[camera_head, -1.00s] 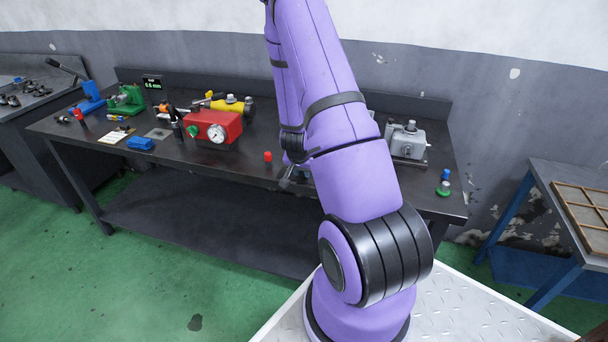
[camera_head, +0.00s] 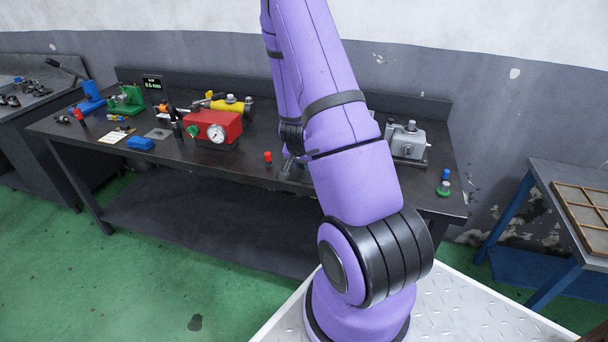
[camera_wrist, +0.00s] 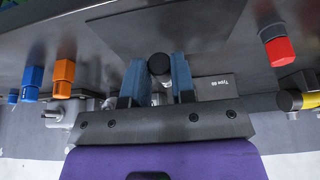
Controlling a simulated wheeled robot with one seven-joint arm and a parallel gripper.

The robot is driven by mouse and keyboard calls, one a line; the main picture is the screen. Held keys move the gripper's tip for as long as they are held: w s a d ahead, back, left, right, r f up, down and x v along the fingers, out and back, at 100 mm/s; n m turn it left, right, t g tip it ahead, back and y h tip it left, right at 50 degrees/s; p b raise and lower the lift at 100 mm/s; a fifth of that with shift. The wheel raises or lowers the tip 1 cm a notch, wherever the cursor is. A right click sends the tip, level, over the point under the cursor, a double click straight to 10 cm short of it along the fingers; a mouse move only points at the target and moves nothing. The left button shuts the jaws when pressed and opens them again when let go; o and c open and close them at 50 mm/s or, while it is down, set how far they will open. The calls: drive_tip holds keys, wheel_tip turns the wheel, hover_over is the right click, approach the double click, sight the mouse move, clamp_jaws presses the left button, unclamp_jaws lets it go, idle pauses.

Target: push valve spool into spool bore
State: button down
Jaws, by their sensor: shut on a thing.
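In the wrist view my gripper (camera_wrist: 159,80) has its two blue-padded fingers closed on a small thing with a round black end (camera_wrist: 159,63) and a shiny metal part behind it. This looks like the valve spool, seen nearly end-on. A grey block labelled "Type 6b" (camera_wrist: 213,84) lies close behind the fingers. I cannot tell whether the held thing touches it or sits in a bore. In the head view my purple arm hides most of the gripper's area. A grey metal block (camera_head: 408,142) stands to the right of the arm on the bench.
On the dark bench (camera_head: 255,177) are a red gauge box (camera_head: 213,128), a yellow cylinder (camera_head: 230,106) and a small red-capped part (camera_head: 268,157). The wrist view shows orange (camera_wrist: 64,72) and blue (camera_wrist: 32,82) fittings left, and a red cap (camera_wrist: 279,50) right.

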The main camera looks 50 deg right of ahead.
drive_tip(key=shift+r, duration=1.15)
drive_tip(key=c, duration=1.5)
unclamp_jaws()
drive_tip(key=c, duration=0.4)
